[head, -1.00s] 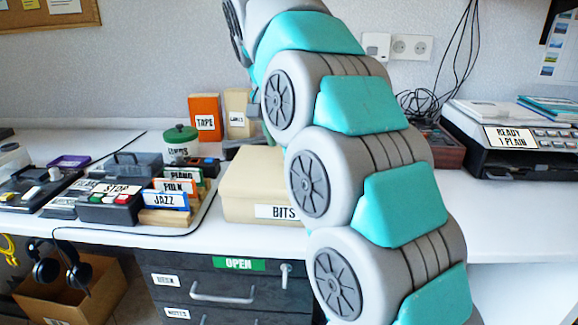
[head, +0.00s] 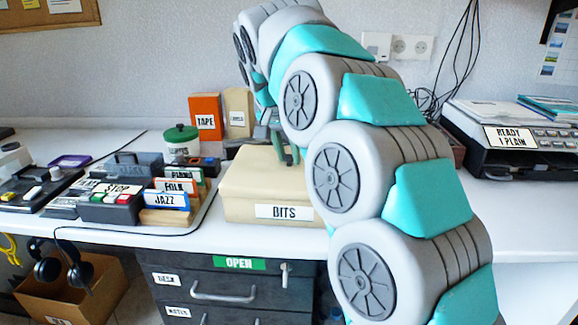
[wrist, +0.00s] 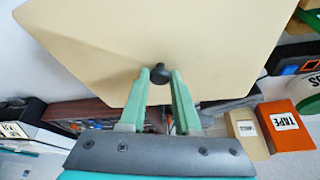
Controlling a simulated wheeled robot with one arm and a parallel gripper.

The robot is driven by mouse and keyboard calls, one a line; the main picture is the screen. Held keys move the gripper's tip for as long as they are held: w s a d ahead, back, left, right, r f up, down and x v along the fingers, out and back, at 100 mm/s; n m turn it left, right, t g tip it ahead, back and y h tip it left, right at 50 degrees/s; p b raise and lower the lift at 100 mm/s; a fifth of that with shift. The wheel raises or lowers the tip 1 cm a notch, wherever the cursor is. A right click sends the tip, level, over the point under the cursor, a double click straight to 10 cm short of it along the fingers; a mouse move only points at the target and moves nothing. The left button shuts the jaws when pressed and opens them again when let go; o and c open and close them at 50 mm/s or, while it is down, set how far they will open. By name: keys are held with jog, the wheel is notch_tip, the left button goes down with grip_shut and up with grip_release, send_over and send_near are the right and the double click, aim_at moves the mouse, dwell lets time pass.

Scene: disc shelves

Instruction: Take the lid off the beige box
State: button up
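The beige box (head: 245,207) stands on the desk with a "BITS" label on its front. Its lid (head: 250,175) is on it, and my arm hides the right part. In the wrist view the lid (wrist: 200,35) fills the upper middle, with a small dark knob (wrist: 160,72). My gripper (wrist: 161,76) is open, its two green fingertips on either side of the knob with small gaps. In the head view my gripper (head: 286,152) is over the back of the lid, partly hidden by my arm.
An orange "TAPE" box (head: 205,117) and a tan box (head: 238,112) stand behind. A green-lidded jar (head: 181,142) and labelled file cards (head: 167,200) are at left. A printer (head: 510,140) is at right. Dark drawers (head: 225,287) sit below.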

grip_shut()
jog(key=shift+r, duration=0.15)
dwell(0.4)
